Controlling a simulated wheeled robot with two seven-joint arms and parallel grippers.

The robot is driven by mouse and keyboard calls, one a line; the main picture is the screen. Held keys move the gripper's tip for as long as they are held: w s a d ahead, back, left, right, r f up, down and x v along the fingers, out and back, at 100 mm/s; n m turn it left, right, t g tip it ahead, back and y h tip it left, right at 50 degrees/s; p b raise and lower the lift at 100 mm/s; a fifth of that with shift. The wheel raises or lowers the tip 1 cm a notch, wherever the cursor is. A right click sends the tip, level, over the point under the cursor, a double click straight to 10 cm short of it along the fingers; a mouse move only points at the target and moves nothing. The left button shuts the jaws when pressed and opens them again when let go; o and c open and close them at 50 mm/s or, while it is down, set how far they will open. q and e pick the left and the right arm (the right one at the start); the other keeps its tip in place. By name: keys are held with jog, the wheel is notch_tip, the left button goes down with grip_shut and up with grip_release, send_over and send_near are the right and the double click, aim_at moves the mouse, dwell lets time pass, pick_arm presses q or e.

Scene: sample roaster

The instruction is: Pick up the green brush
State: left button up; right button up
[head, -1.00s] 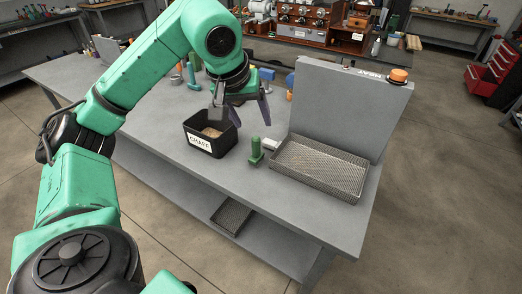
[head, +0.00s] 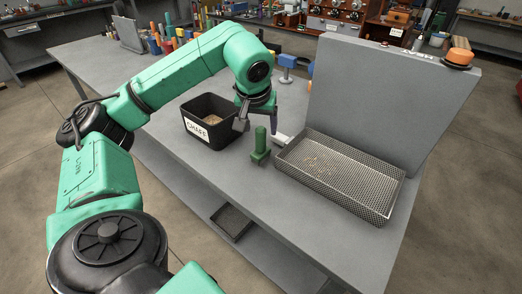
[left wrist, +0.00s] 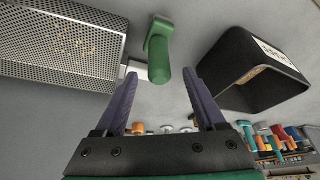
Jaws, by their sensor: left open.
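The green brush (head: 260,147) stands on the grey bench between the chaff bin and the mesh tray, its handle pointing up. My left gripper (head: 258,120) is open and empty, pointing down just behind and above the brush handle in the head view. In the left wrist view, the brush (left wrist: 158,50) lies ahead, with its handle end near the gap between the purple fingers of my left gripper (left wrist: 160,74). The fingers do not appear to touch it. My right gripper is not in view.
The black chaff bin (head: 187,129) stands left of the brush. The mesh tray (head: 395,194), with some beans in it, is close on the right, before an upright grey panel (head: 400,95) with an orange knob (head: 457,57). The bench front is clear.

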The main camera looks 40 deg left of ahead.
aim_at(262, 138)
pick_arm(q)
jog(key=x, duration=0.6)
jog(key=shift+s+d, duration=0.1)
grip_shut()
jog(key=shift+r, duration=0.1)
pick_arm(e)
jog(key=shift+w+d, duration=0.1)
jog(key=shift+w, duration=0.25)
